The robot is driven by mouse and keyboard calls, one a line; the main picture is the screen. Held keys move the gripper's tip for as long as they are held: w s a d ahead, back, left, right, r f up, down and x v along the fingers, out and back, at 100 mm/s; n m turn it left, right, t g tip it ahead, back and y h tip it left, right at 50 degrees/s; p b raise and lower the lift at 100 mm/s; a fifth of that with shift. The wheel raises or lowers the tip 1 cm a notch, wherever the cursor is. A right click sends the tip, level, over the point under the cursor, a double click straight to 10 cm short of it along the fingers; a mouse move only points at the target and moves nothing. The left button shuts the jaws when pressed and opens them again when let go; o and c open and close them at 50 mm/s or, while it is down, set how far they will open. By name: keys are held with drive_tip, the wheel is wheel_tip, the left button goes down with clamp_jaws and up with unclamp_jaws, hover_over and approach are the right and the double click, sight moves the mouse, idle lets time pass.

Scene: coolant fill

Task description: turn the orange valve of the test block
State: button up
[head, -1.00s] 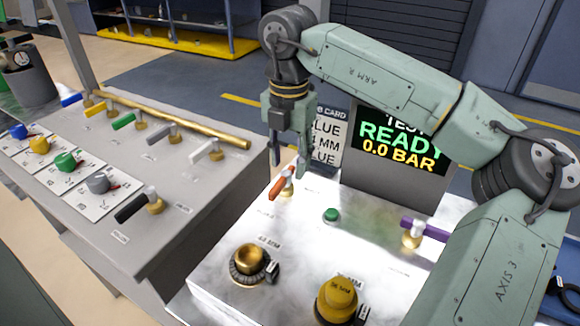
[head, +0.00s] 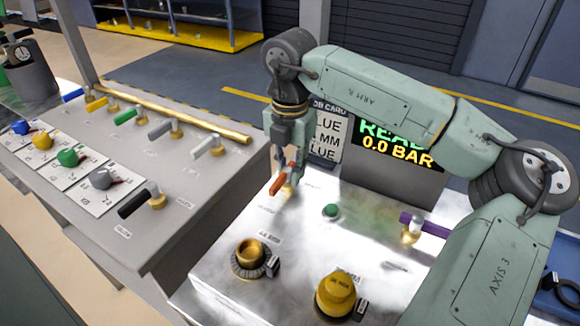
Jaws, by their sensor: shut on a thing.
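The orange valve (head: 280,179) stands at the back left of the test block (head: 215,225), its orange lever slanting down toward the lower left on a brass base. My gripper (head: 286,172) points down from above and is shut on the orange valve's lever. The fingers hide the upper part of the lever. The display (head: 400,145) behind it reads 0.0 BAR, and my arm covers its upper part.
A job card (head: 326,140) stands close behind my gripper.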

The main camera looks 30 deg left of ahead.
clamp_jaws()
drive_tip(key=shift+a+n+b, duration=0.1)
drive_tip(key=shift+n+b, duration=0.3)
drive_tip(key=n+b, duration=0.2)
drive_tip(key=shift+a+f+n, duration=0.1)
drive_tip(key=shift+a+n, duration=0.1)
drive_tip(key=shift+n, duration=0.2)
drive_tip(key=n, duration=0.1)
drive_tip(key=n+b, duration=0.1)
drive_tip(key=n, duration=0.2)
drive_tip(key=shift+s+a+b, duration=0.15)
drive_tip(key=shift+a+b, duration=0.1)
drive_tip(key=shift+b, duration=0.15)
drive_tip(key=n, duration=0.5)
drive_tip(key=shift+s+a+n+b, duration=0.15)
drive_tip(key=shift+s+n+b, duration=0.2)
drive_tip(key=shift+n+b, duration=0.05)
drive_tip(key=shift+s+n, duration=0.15)
drive_tip(key=shift+n, duration=0.85)
drive_tip(key=shift+s+n, duration=0.1)
drive_tip(key=shift+n, duration=0.9)
drive_tip(key=o, duration=0.6)
unclamp_jaws()
